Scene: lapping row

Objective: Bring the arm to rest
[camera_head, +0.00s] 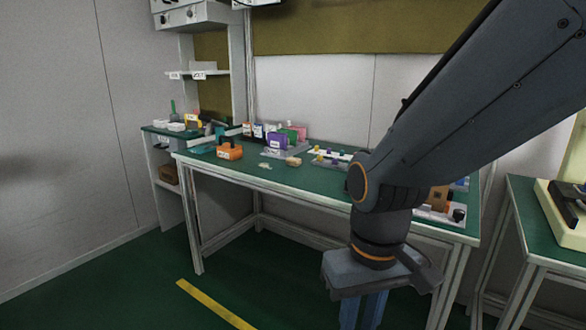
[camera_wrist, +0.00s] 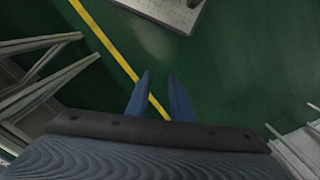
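My arm crosses the right half of the head view, reaching down from the upper right in front of the green-topped workbench (camera_head: 240,168). My gripper (camera_head: 363,312) hangs at its end, pointing down, low in front of the bench. In the wrist view my gripper (camera_wrist: 160,84) shows two blue fingers with a clear gap between them. Only the green floor and part of a yellow line are behind the gap. It holds nothing. The arm hides part of the bench's right half.
The bench carries an orange bin (camera_head: 230,152), a purple card (camera_head: 277,141) and several small items. A second table (camera_head: 530,225) with a cream machine (camera_head: 565,215) stands at the right. A yellow floor line (camera_head: 215,305) runs across clear green floor. Bench legs show at left in the wrist view.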

